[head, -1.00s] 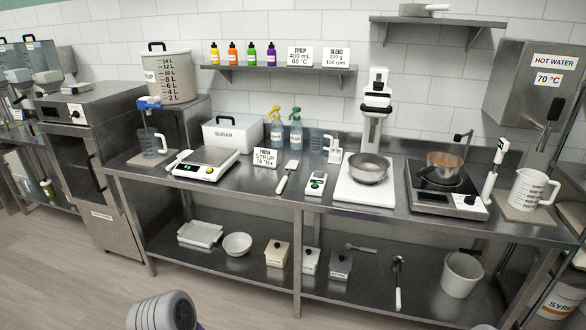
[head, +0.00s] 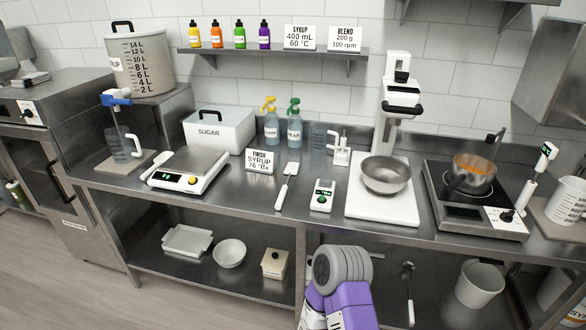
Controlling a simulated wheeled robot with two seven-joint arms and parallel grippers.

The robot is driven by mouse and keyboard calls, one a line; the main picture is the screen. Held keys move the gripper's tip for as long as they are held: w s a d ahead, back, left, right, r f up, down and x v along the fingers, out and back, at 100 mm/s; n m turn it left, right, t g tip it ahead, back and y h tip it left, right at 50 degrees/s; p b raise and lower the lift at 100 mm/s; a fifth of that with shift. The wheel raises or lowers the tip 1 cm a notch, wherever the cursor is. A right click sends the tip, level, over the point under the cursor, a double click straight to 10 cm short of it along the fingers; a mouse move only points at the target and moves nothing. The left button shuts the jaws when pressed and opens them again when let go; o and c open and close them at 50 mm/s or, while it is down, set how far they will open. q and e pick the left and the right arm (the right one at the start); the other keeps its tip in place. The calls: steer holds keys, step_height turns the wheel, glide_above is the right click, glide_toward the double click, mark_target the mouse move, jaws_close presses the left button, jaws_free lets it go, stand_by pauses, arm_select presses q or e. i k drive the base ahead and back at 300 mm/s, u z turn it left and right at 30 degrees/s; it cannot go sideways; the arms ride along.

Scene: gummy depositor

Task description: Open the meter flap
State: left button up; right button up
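A small white meter (head: 321,196) with a green-lit display stands near the front edge of the steel counter. It sits between a white spatula and the white stand base with a steel bowl. Its flap is too small to make out, so I cannot tell whether it is open or shut. A grey and purple arm part of mine (head: 342,268) rises at the bottom middle, in front of the lower shelf. Neither gripper shows.
A white spatula (head: 287,187) lies left of the meter. The steel bowl (head: 385,175) is to its right, and a pot (head: 470,173) on a cooktop is farther right. A sign (head: 262,162) and a scale (head: 188,170) stand left. Bare counter lies around the meter.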

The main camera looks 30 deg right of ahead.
mark_target(324, 181)
steer(key=z, duration=0.35)
steer(key=i, duration=0.95)
steer(key=z, duration=0.7)
